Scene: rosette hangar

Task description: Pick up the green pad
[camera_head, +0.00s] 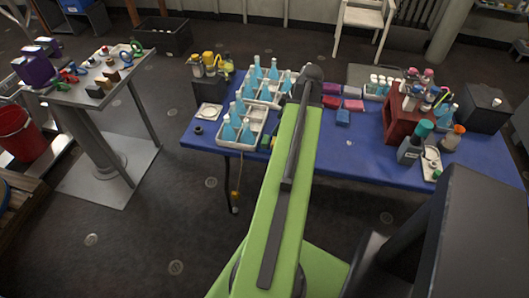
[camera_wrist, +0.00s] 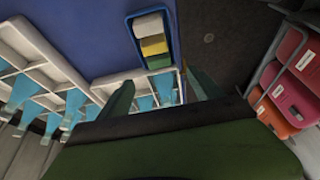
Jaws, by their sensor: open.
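The green pad (camera_wrist: 159,62) shows in the wrist view. It is the lowest in the picture of a row of three pads in a narrow blue holder (camera_wrist: 135,33), below a yellow pad (camera_wrist: 154,46) and a white pad (camera_wrist: 149,25). My gripper (camera_wrist: 162,88) is open, its two dark green fingers apart and empty between them. The green pad shows above the gap between the fingertips, apart from them. In the head view my green arm covers part of the table, and my gripper cannot be made out there.
White divided trays with blue flasks (camera_wrist: 75,100) stand left of the holder; they also show in the head view (camera_head: 236,142). Pink, red and orange items (camera_wrist: 290,92) are at the right in the wrist view. A red rack (camera_head: 398,122) stands on the blue table (camera_head: 350,160).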

